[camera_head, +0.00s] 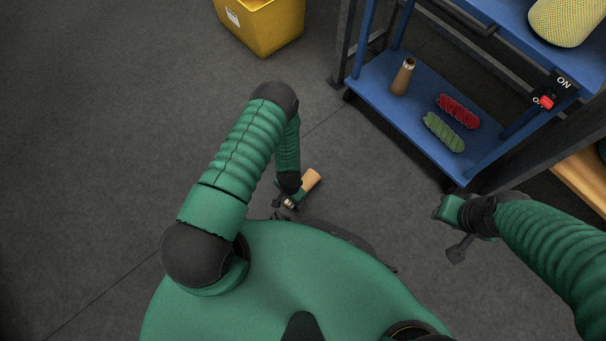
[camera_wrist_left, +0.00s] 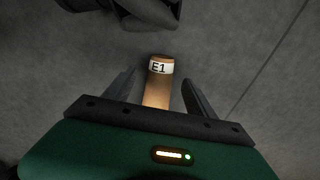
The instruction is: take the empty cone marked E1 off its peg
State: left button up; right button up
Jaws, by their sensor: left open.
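The brown empty cone (camera_wrist_left: 157,88) shows its white E1 label near its narrow far end in the left wrist view. It lies between the two spread fingers of my left gripper (camera_wrist_left: 156,98), with a visible gap on each side near its far part. In the head view a tan cone-like piece (camera_head: 312,180) shows at my left gripper (camera_head: 291,201), close in front of my body. I cannot see a peg under the cone. My right gripper (camera_head: 451,228) hangs at the right, away from the cone; its finger gap is unclear.
A blue shelf cart (camera_head: 380,105) stands at the upper right. Its lower shelf holds another brown cone (camera_head: 403,76), a red yarn skein (camera_head: 458,111) and a green skein (camera_head: 443,132). A red switch (camera_head: 546,102) is nearby. A yellow bin (camera_head: 262,28) stands behind. The floor at left is clear.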

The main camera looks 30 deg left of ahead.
pick_arm(q)
notch_tip(320, 180, down, 4)
jog(key=shift+a+r+b, duration=0.1)
jog(key=shift+b, duration=0.75)
jog(key=shift+r, duration=0.2)
pick_arm(e)
jog(key=x, duration=0.2)
jog(key=shift+s+f, duration=0.2)
jog(key=shift+f, duration=0.25)
pick_arm(q)
jog(key=shift+c, duration=0.6)
grip_shut()
